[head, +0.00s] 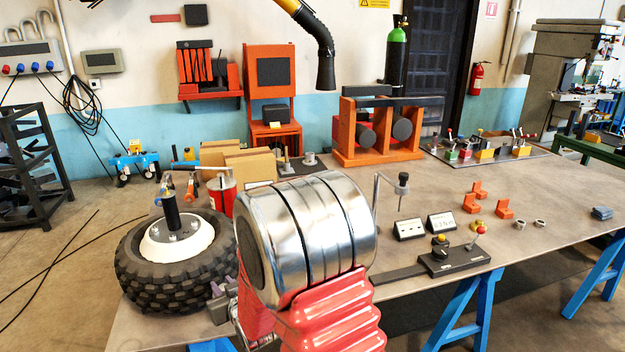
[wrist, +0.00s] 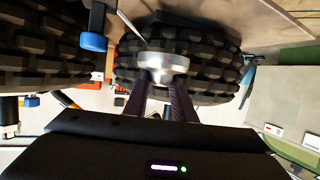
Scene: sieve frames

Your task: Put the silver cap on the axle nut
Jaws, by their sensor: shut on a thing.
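The silver cap (wrist: 163,66) is a short, shiny round piece in the wrist view. My gripper (wrist: 163,86) is shut on it, with its two dark fingers reaching up to the cap. A knobby black tyre (wrist: 215,75) stands behind the cap in this view. In the head view a wheel with a black tyre (head: 150,275) lies flat at the table's left end. Its white hub (head: 180,240) has bolts and a black upright post (head: 171,211). I cannot make out the axle nut clearly. My large silver and red arm hides the table's front middle.
A second tyre (wrist: 45,65) and a blue-ended part (wrist: 94,42) are close at upper left in the wrist view. On the table (head: 425,195) are a red can (head: 221,192), a black stand with knobs (head: 455,258) and small orange blocks (head: 471,204). Some table between them is bare.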

